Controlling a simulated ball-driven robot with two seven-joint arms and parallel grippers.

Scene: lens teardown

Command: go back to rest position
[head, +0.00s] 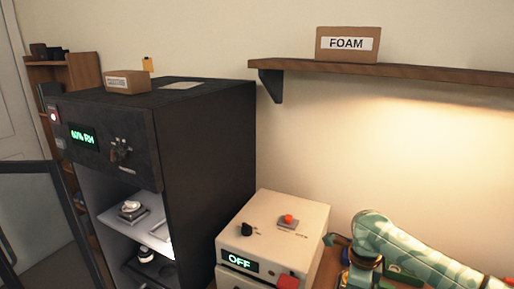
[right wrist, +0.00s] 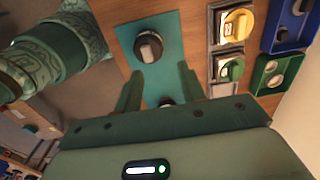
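My right gripper (right wrist: 157,78) shows in the right wrist view with its two green fingers spread apart. Nothing is gripped between the fingertips. Beyond them lies a teal mat (right wrist: 165,75) on a wooden surface, with a dark, round, light-topped part (right wrist: 149,46) on it. Another small round part (right wrist: 167,102) shows between the fingers, partly hidden by the gripper body. A patterned green arm of mine (head: 405,250) comes in at the lower right of the head view. My left gripper is in neither view.
A black cabinet (head: 205,140) with its glass door (head: 45,220) open stands left. A cream box (head: 285,225) reading OFF is beside it. A wall shelf (head: 400,72) holds a FOAM box (head: 348,45). Blue (right wrist: 291,25) and green (right wrist: 273,75) trays lie right of the mat.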

